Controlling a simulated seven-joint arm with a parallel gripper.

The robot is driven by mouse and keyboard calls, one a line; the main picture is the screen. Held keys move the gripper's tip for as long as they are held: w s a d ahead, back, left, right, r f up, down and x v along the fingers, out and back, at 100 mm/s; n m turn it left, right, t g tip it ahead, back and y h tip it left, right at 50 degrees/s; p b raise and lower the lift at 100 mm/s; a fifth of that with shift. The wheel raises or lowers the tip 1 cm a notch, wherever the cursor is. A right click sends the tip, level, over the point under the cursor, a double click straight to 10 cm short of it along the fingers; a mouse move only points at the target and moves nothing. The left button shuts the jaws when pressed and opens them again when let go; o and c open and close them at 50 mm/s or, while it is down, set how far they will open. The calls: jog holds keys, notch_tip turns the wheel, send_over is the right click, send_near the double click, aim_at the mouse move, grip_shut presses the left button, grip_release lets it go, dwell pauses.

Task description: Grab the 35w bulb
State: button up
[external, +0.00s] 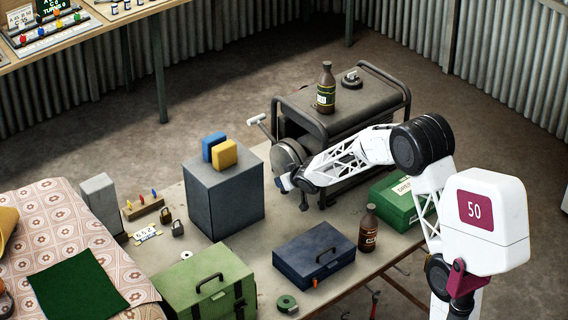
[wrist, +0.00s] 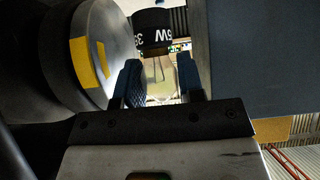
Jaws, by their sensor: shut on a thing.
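A bulb with a clear glass body (wrist: 158,72) and a black cap (wrist: 153,28) shows in the wrist view. White lettering on the cap is only partly visible, and I cannot read the full wattage. My gripper (wrist: 160,85) has its two blue fingers on either side of the glass and is shut on the bulb. In the external view my gripper (external: 284,183) is low beside the generator's round end, between the generator and the tall grey box. The bulb is too small to make out clearly there.
The generator (external: 345,112) carries a brown bottle (external: 326,88) on top. Its round wheel (wrist: 90,60) is close on the wrist view's left. The grey box (external: 223,192) is near, with blue and yellow blocks on it. A navy toolbox (external: 314,258) and brown bottle (external: 369,230) stand in front.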

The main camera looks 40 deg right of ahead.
jog(key=s, duration=0.9)
jog(key=shift+s, duration=0.35)
